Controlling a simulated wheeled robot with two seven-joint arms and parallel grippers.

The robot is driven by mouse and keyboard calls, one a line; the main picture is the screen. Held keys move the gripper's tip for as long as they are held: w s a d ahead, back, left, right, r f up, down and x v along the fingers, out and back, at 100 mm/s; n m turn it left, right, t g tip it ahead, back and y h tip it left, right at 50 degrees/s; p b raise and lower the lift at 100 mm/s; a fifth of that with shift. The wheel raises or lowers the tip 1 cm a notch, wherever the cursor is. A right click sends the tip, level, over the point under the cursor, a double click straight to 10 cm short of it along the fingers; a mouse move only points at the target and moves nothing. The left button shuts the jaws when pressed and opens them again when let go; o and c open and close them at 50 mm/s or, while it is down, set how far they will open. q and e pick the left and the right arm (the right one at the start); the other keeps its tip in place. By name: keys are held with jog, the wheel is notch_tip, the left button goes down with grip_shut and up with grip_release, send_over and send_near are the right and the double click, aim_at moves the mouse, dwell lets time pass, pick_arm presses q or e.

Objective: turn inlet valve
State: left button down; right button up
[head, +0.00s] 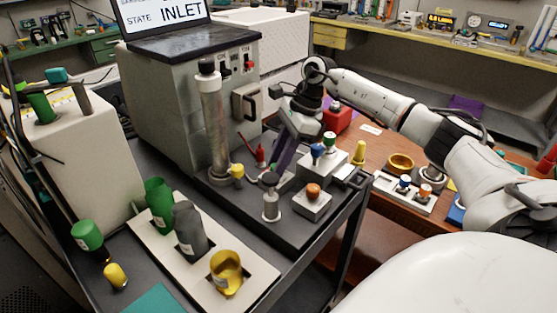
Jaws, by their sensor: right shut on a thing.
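My right gripper (281,158) reaches down from the right to the dark base plate in front of the grey machine (165,100). It is shut on a small part there, which appears to be the inlet valve; the fingers and hand hide most of it. A red piece (260,155) stands just left of the fingers. A silver post with a dark top (271,208) stands nearer to me. The machine's screen (165,14) reads "STATE INLET". My left gripper is not in view.
A clear upright column (212,130) stands left of the gripper. Blocks with an orange knob (313,190) and blue and green knobs stand close right. A pale tray (150,235) holds green, grey and yellow containers in front. A wooden table (385,150) lies at right.

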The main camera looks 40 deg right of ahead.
jog(key=shift+w+n+g+y, duration=0.15)
jog(key=shift+n+g, duration=0.25)
jog(key=shift+n, duration=0.7)
jog(key=shift+n+g+y, duration=0.15)
jog(key=shift+n+g, duration=0.25)
jog(key=shift+n, duration=0.7)
jog(key=shift+r, duration=0.1)
jog(key=o, duration=1)
jog(key=shift+o, duration=0.2)
jog(key=shift+d, duration=0.1)
jog(key=v, duration=1)
jog(key=shift+r, duration=0.15)
